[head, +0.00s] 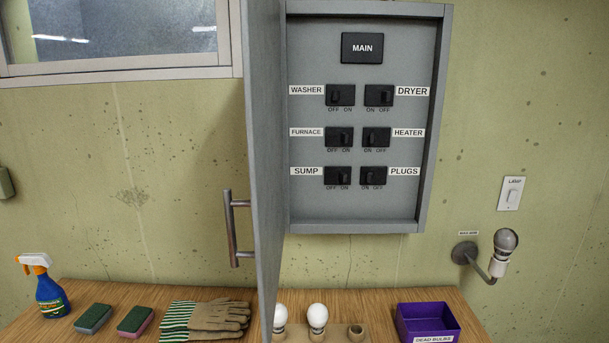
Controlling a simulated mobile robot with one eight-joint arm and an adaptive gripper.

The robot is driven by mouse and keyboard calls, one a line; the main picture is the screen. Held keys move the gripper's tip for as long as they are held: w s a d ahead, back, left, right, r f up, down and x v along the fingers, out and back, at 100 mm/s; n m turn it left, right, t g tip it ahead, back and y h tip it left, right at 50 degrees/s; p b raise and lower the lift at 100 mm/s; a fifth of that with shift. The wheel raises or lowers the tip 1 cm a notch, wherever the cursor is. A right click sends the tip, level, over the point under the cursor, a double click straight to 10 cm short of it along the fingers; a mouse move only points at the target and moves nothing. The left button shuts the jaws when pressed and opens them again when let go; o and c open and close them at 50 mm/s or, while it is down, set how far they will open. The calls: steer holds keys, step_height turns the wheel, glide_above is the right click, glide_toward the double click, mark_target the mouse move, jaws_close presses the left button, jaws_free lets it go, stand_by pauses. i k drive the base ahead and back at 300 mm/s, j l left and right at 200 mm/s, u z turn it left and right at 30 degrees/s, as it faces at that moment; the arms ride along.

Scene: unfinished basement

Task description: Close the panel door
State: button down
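The grey panel door (263,150) stands open, hinged at the left side of the panel box, and swings out toward me so I see it nearly edge-on. A metal bar handle (231,228) is on its outer face, toward the left. The open panel box (428,150) on the wall shows a MAIN switch (362,48) and several labelled breaker switches below it. My gripper is not in view.
A wooden table (120,293) runs below, with a spray bottle (48,292), sponges (93,319), gloves (217,317), white bulbs (317,317) in a holder and a purple box (428,318). A wall lamp (500,252) sticks out at right. The window (120,35) is upper left.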

mark_target(260, 25)
steer(key=j, duration=0.65)
steer(key=k+j, duration=0.15)
steer(key=j, duration=0.5)
